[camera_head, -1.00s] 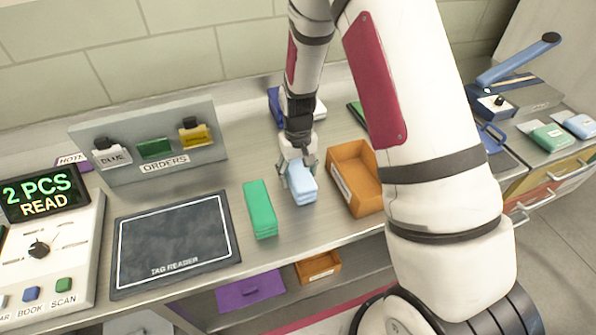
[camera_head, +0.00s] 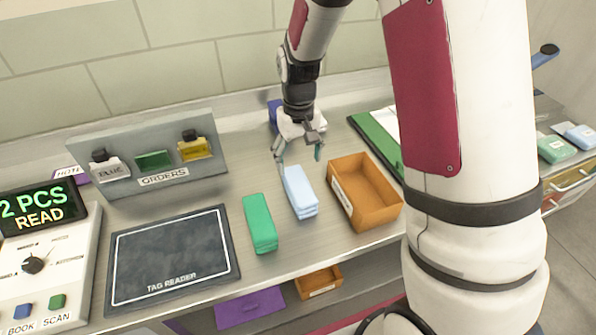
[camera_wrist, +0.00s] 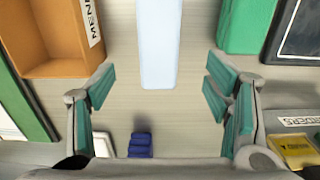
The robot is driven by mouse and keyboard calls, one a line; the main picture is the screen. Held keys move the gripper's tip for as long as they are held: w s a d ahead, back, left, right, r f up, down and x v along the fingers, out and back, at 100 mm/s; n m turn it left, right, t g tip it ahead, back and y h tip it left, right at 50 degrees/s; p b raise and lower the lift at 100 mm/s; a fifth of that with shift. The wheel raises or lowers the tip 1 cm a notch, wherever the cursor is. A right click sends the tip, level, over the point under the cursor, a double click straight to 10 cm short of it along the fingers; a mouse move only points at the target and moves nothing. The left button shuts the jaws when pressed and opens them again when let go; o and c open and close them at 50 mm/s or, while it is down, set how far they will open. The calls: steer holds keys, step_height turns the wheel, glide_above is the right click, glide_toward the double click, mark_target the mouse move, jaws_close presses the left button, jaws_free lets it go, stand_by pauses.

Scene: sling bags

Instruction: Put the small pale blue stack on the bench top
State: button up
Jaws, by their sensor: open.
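The small pale blue stack (camera_head: 300,193) lies on the bench top (camera_head: 205,281) between a green stack and an orange tray. In the wrist view the pale blue stack (camera_wrist: 159,42) is at the top centre, beyond my fingertips. My gripper (camera_head: 299,153) is open and empty, just behind and above the stack's far end. The stack looks apart from both fingers.
The green stack (camera_head: 260,223) is close on the left and the orange tray (camera_head: 383,217) close on the right. A black tag reader pad (camera_head: 170,250) lies further left. A dark blue item (camera_wrist: 140,144) lies behind the stack.

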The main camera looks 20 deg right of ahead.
steer(key=s+r+t, duration=0.1)
steer(key=s+r, duration=0.3)
steer(key=r, duration=0.4)
steer(key=s+r+t, duration=0.1)
steer(key=s+r, duration=0.2)
steer(key=r, duration=0.5)
steer(key=s+r+t, duration=0.1)
steer(key=s+r, duration=0.3)
steer(key=s, duration=0.4)
steer(key=s+r+t, duration=0.2)
steer(key=s+r, duration=0.1)
steer(key=s, duration=0.5)
steer(key=shift+r+t, duration=0.3)
steer(key=shift+r, duration=0.05)
